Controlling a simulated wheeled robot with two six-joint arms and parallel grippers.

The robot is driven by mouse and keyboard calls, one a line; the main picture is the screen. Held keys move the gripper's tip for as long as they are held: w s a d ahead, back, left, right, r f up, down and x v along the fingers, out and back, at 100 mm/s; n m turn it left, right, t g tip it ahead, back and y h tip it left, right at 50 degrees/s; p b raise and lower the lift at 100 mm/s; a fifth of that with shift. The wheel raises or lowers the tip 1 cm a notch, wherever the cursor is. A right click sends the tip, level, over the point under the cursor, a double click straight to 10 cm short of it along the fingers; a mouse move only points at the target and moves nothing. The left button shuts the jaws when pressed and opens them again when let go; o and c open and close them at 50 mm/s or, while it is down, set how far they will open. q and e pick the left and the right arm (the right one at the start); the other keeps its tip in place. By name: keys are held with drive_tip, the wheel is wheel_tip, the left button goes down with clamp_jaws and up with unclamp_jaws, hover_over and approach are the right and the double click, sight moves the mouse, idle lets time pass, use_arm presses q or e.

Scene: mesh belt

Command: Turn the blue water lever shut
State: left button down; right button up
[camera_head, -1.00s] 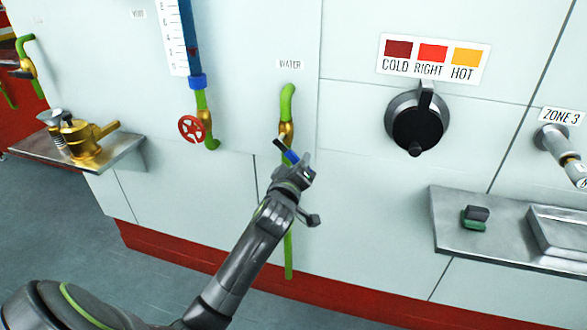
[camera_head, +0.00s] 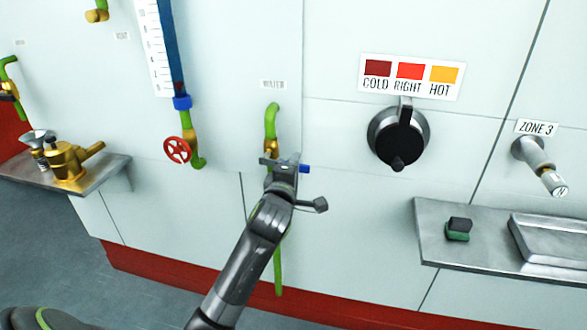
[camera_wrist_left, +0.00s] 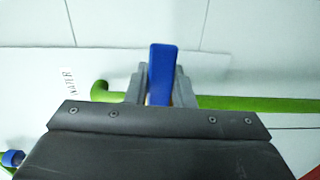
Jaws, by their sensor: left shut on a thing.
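The blue water lever (camera_head: 305,169) shows as a small blue end at the right of my left gripper (camera_head: 284,164) in the head view. It points roughly sideways, across the upright green water pipe (camera_head: 271,120). My gripper hides most of the lever and part of the brass valve (camera_head: 270,146) behind it. In the left wrist view the blue lever (camera_wrist_left: 162,72) stands between the two grey fingers, and my left gripper is shut on it. The WATER label (camera_head: 273,84) is above the pipe. My right gripper is not in view.
A red handwheel (camera_head: 177,150) on another green pipe is to the left. A black dial (camera_head: 398,138) is to the right. A steel shelf (camera_head: 110,175) holds a brass pitcher (camera_head: 70,160). A steel ledge (camera_head: 440,238) is at the lower right. The wall below the dial is clear.

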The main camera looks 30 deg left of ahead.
use_arm(q)
drive_tip(key=shift+r, duration=0.1)
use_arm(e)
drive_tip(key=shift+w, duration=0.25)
use_arm(q)
drive_tip(key=c, duration=1.7)
unclamp_jaws()
drive_tip(key=o, duration=0.5)
drive_tip(key=shift+c, duration=0.2)
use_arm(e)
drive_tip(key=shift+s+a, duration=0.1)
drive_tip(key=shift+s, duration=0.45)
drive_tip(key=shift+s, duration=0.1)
use_arm(q)
drive_tip(key=v, duration=1.7)
drive_tip(key=shift+s+b, duration=0.15)
drive_tip(key=shift+b, duration=0.3)
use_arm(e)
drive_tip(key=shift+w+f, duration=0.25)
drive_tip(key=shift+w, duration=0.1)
